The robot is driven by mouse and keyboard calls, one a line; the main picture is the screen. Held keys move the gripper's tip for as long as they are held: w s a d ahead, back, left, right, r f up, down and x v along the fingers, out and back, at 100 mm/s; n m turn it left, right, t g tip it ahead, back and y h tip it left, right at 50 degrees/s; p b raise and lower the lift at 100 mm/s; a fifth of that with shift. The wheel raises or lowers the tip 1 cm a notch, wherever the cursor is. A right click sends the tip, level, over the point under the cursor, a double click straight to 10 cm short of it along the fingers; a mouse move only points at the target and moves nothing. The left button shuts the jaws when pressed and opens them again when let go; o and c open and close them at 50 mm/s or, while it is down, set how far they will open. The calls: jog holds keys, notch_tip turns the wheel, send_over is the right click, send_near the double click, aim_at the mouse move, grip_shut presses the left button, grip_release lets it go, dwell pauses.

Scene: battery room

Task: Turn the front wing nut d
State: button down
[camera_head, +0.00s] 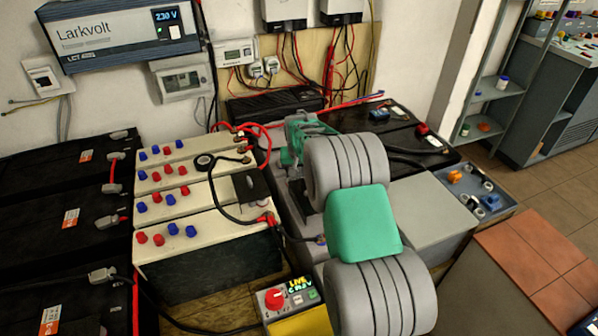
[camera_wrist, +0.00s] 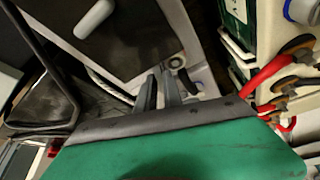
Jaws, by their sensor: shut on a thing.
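My gripper (camera_wrist: 164,88) is low over a grey top surface in the wrist view. Its two grey fingers are close together, shut on a small part between them, which I take to be the front wing nut. The fingers hide most of it, so its angle cannot be told.
Cream batteries (camera_head: 205,220) with red and blue caps stand left of my arm, joined by black and red cables. Black batteries (camera_head: 60,215) stand further left. A grey tray (camera_head: 485,205) of small parts is at the right. A meter box (camera_head: 288,298) is in front.

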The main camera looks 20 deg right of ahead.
jog(key=shift+m, duration=0.3)
jog(key=m, duration=0.2)
jog(key=m+h, duration=0.1)
jog(key=shift+w+a+g+b, duration=0.15)
jog(key=shift+a+g+b, duration=0.1)
jog(key=shift+g+b, duration=0.1)
jog(key=m, duration=0.2)
jog(key=m+g+h, duration=0.1)
jog(key=shift+w+a+r+m, duration=0.1)
jog(key=shift+w+m, duration=0.05)
jog(key=shift+m, duration=0.25)
jog(key=m+g+p, duration=0.1)
jog(key=m, duration=0.1)
jog(key=m+p, duration=0.2)
jog(key=shift+w+r+g+h, duration=0.1)
jog(key=shift+r+g+h, duration=0.05)
jog(key=shift+g+h, duration=0.25)
jog(key=m+p, duration=0.2)
jog(key=p, duration=0.1)
jog(key=shift+w+g, duration=0.15)
jog(key=shift+g, duration=0.2)
jog(key=shift+f+m, duration=0.2)
jog(key=shift+m, duration=0.1)
jog(key=c, duration=1.5)
grip_release()
